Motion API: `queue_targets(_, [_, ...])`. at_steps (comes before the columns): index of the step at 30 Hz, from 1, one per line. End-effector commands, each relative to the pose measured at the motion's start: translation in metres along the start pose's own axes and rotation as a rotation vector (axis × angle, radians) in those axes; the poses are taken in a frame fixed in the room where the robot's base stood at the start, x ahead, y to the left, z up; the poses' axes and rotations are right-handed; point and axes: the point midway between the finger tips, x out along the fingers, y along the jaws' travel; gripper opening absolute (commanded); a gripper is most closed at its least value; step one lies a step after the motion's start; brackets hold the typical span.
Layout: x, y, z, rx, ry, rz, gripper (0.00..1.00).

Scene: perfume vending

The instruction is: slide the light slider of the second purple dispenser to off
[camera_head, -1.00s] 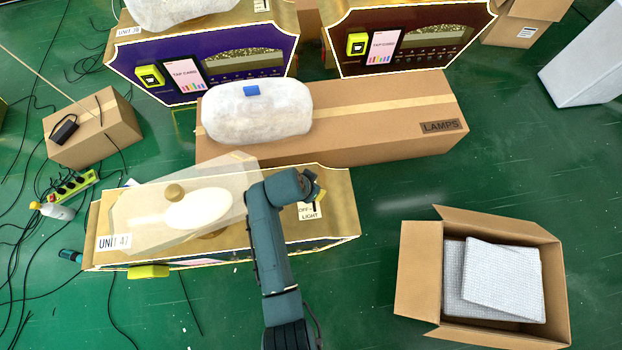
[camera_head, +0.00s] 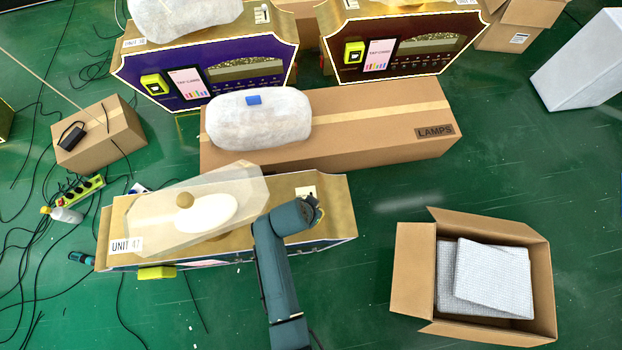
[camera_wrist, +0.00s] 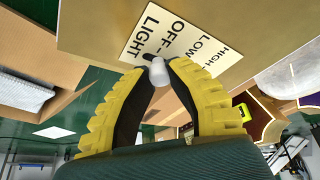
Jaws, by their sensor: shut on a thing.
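The near dispenser, UNIT 47 (camera_head: 335,205), has a gold top, with a clear cover and white oval at its left. Its front is mostly hidden, so I cannot tell its colour. The light label (camera_head: 305,192) is at the right of the top; the wrist view shows LIGHT, OFF, LOW and HIGH on it (camera_wrist: 200,55). My gripper (camera_head: 316,212) is low over the label's near end. In the wrist view its yellow-and-black fingers (camera_wrist: 156,70) are closed on the pale slider knob (camera_wrist: 157,74), beside the OFF lettering. The knob's exact setting is partly hidden.
A purple dispenser (camera_head: 225,75) and a dark red dispenser (camera_head: 420,60) stand behind. A long LAMPS carton (camera_head: 385,125) with a wrapped bundle (camera_head: 255,120) lies between. An open carton (camera_head: 410,270) is at right. Cables cover the left floor.

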Motion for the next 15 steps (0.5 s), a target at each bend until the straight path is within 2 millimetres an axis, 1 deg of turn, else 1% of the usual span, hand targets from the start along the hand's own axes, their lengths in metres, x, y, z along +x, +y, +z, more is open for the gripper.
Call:
queue_targets(1, [-0.0049, 0.0055, 0.0039, -0.001, -0.004, 0.004, 0.00])
queue_targets(3, [-0.0042, 0.0080, 0.0069, 0.000, -0.003, 0.003, 0.00])
queue_targets(12, [-0.0007, 0.0094, 0.0098, 0.000, -0.005, 0.004, 0.00])
queue_targets(13, [-0.0006, 0.0095, 0.0099, 0.000, -0.005, 0.004, 0.19])
queue_targets(15, [-0.0005, 0.0096, 0.0100, 0.000, -0.005, 0.005, 0.33])
